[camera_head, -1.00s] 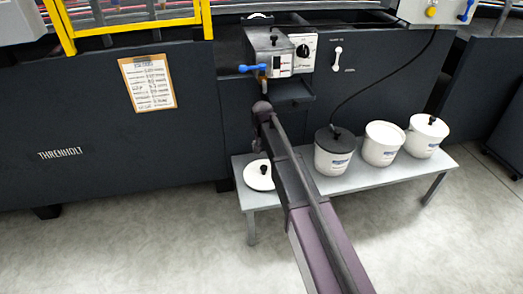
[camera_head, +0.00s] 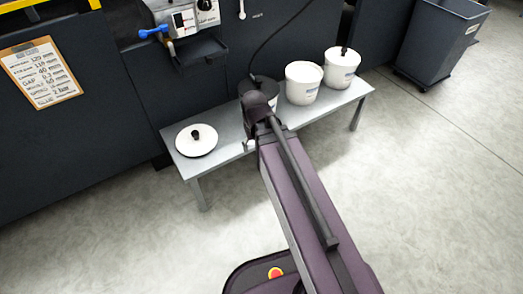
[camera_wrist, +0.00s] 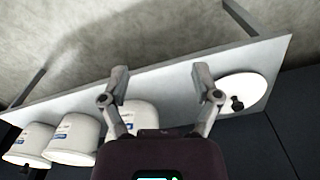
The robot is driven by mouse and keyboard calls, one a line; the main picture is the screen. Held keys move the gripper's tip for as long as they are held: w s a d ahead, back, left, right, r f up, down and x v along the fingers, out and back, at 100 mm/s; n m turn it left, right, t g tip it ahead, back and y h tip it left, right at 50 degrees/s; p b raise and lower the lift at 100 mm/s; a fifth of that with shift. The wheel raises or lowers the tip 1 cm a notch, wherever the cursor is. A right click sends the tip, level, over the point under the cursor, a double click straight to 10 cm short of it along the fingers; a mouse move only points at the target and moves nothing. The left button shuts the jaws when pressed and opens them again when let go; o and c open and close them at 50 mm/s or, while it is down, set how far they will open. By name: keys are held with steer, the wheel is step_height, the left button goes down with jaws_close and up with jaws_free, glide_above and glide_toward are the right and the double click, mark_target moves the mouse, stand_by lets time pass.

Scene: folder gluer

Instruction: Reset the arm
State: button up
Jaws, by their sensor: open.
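My gripper (camera_wrist: 160,92) is open in the wrist view, with its two fingers apart and nothing between them. It is over the grey bench (camera_wrist: 170,78), and one white bucket (camera_wrist: 140,114) shows partly behind its left finger.
A loose white lid with a black knob (camera_head: 196,141) lies at the bench's left end. An open white bucket (camera_head: 303,84) and a lidded white bucket (camera_head: 342,68) stand right. A dark bin (camera_head: 436,45) stands at the back right. Open floor lies in front.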

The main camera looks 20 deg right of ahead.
steer(key=s, duration=0.1)
steer(key=s+d, duration=0.1)
steer(key=shift+s+d, duration=0.15)
steer(key=shift+s, duration=0.2)
step_height(320, 180, up, 42)
steer(key=p, duration=4.1)
steer(key=shift+f+p, duration=0.2)
steer(key=shift+p, duration=0.1)
